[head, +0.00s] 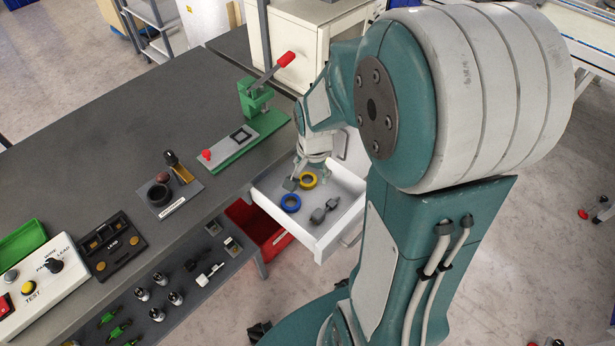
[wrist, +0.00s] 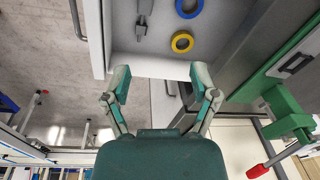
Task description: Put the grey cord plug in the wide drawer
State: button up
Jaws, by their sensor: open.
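The white drawer (head: 318,240) stands pulled out beside the workbench, and its near wall also shows in the wrist view (wrist: 98,40). A dark grey piece with a narrower middle (head: 324,210) lies on the drawer floor; it looks like the cord plug and shows at the top of the wrist view (wrist: 142,25). My gripper (head: 308,178) is above the drawer in the head view. In the wrist view its two fingers (wrist: 158,82) are spread apart with nothing between them, and the grey piece is beyond the fingertips.
A blue ring (head: 291,203) and a yellow ring (head: 308,180) also lie in the drawer. A red bin (head: 258,232) is under the bench beside it. A green press with a red-tipped lever (head: 255,98) stands on the bench edge near my arm. The lower shelf holds several small parts.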

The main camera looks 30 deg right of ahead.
jog(key=s+a+r+n+t, duration=0.2)
jog(key=s+a+r+n, duration=0.2)
jog(key=r, duration=0.4)
jog(key=s+a+r+n+t, duration=0.2)
jog(key=s+a+r+n, duration=0.2)
jog(key=s+r+n, duration=0.2)
notch_tip(320, 180, up, 4)
jog(key=shift+s+f+n, duration=0.25)
jog(key=shift+s+n, duration=0.05)
jog(key=shift+s, duration=0.8)
